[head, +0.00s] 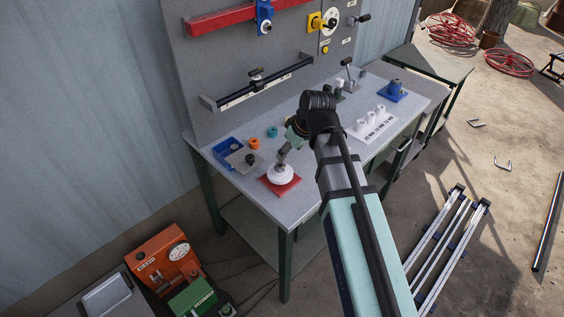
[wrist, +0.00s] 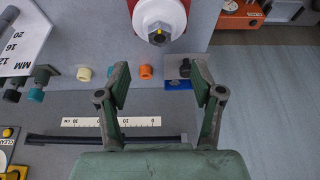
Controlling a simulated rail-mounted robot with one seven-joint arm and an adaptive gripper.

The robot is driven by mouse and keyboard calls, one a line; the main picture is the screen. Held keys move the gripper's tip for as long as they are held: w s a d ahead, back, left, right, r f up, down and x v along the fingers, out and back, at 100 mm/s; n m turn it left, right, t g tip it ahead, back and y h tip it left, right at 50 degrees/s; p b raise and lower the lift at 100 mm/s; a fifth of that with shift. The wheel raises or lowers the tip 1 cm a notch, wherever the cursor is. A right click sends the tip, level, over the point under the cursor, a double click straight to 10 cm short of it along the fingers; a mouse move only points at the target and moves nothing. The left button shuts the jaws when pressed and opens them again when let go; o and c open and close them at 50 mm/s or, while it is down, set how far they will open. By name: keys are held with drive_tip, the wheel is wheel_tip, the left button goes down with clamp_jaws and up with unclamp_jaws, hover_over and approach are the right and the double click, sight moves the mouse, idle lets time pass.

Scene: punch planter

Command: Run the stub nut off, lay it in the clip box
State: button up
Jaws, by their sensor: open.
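A white round base on a red plate (head: 268,186) stands at the bench's front left.
A grey block with a black knob (head: 246,160) stands at the blue box, with an orange ring (head: 254,143) and a teal ring (head: 272,132) close by. A white tray of cylinders (head: 372,126) is at the right. A black rail (head: 262,82) crosses the back panel.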

sight(281, 166)
drive_tip(key=p+x, duration=0.2)
drive_tip(key=x, duration=0.7)
drive_tip(key=shift+w+a+f, duration=0.1)
drive_tip(key=shift+w+f, duration=0.1)
drive_tip(key=shift+f, duration=0.15)
drive_tip(key=c, duration=1.2)
